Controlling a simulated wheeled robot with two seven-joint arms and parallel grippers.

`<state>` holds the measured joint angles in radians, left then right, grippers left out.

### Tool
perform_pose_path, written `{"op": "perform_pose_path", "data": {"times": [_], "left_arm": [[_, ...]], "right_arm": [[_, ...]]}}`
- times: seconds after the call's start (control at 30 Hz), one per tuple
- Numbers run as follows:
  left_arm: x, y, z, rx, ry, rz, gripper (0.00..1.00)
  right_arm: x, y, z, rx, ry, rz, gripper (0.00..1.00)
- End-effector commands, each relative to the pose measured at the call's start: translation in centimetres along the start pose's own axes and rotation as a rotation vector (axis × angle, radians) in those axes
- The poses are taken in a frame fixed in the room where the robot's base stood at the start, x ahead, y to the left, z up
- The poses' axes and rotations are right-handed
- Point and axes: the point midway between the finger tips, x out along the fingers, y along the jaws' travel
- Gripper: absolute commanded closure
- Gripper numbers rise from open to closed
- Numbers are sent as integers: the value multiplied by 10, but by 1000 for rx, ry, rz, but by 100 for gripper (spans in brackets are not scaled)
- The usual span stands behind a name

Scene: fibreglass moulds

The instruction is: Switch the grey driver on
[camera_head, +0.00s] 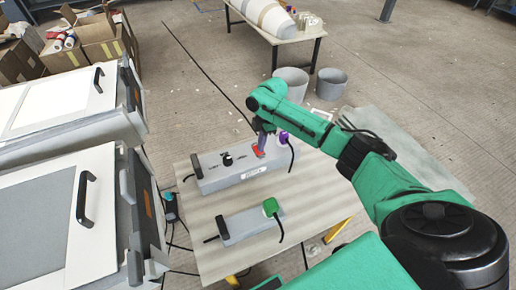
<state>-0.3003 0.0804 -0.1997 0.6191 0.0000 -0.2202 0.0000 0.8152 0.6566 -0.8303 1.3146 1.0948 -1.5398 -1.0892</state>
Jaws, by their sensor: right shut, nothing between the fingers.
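The grey driver (220,172) is a long grey box lying on the table, with a black knob (227,159) and a red switch (258,151) on its top face. My right gripper (261,145) reaches down from the right over the switch end of the box. It is shut and empty, its tips at or just above the red switch; I cannot tell whether they touch. The fingers partly cover the switch, and I cannot tell its position. A purple plug (283,137) with a black cable sits at the box's right end. My left gripper is not in view.
A smaller grey box (245,222) with a green plug (271,207) lies nearer on the same table (215,260). White cases with black handles (85,200) stand close on the left. Buckets (331,84) and another table (280,38) stand behind.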

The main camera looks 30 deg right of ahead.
Motion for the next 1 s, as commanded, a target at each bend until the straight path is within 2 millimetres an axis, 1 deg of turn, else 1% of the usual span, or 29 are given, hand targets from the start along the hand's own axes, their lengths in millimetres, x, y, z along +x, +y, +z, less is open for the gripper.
{"op": "perform_pose_path", "data": {"times": [0.53,1.0], "left_arm": [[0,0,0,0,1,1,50],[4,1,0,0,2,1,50]], "right_arm": [[0,0,0,0,0,0,100],[7,0,1,0,1,0,100]]}}
